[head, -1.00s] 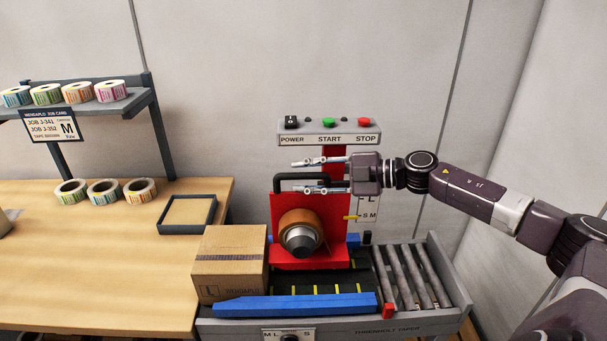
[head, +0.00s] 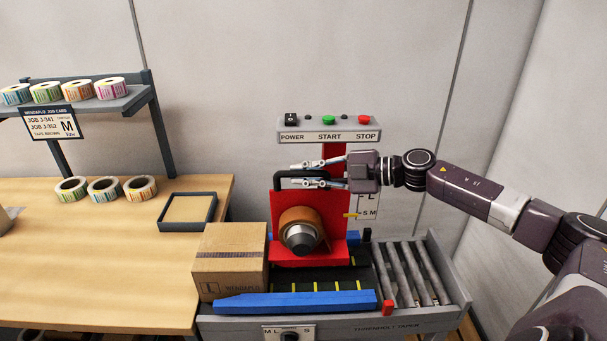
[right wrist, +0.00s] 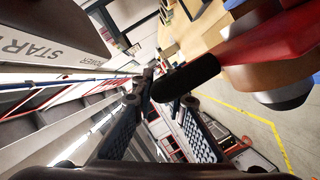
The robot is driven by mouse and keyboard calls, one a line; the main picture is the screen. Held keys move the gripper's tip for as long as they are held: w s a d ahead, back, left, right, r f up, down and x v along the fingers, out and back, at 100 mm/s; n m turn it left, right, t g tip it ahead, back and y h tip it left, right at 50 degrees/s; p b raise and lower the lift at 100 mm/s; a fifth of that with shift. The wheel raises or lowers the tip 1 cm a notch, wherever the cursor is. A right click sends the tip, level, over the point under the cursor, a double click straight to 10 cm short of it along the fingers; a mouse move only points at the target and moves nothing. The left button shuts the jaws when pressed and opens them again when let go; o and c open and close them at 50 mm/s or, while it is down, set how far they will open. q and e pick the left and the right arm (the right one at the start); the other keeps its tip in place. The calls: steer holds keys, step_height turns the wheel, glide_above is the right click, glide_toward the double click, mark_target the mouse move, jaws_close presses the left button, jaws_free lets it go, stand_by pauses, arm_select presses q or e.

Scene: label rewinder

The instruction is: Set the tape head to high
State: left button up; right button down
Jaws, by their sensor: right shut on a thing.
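The tape head (head: 283,213) is a red plate on a red column, with a brown tape roll (head: 298,219) on its front. Its black bar handle (head: 281,180) is at the top; it also shows in the right wrist view (right wrist: 186,77). My right gripper (head: 304,173) comes in from the right and is shut on the handle, its fingers above and below the bar. A yellow pointer (head: 350,215) points at a white scale card (head: 369,204), level with the lower letters "S M"; an "L" stands higher. My left gripper is out of view.
A panel (head: 329,136) with POWER, START and STOP controls stands just above the gripper. A cardboard box (head: 230,265) sits left of the head, by the blue guide rail (head: 295,303). Rollers (head: 412,274) lie at right. Label rolls stand on the wooden table (head: 100,250) and shelf.

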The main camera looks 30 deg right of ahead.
step_height(320, 180, up, 6)
steer(key=p, duration=0.5)
steer(key=shift+w+r, duration=0.1)
steer(key=shift+r, duration=0.15)
steer(key=shift+d, duration=0.1)
steer(key=c, duration=1.9)
jaws_free()
steer(key=shift+c, duration=0.2)
steer(key=shift+f, duration=0.1)
steer(key=shift+f, duration=0.1)
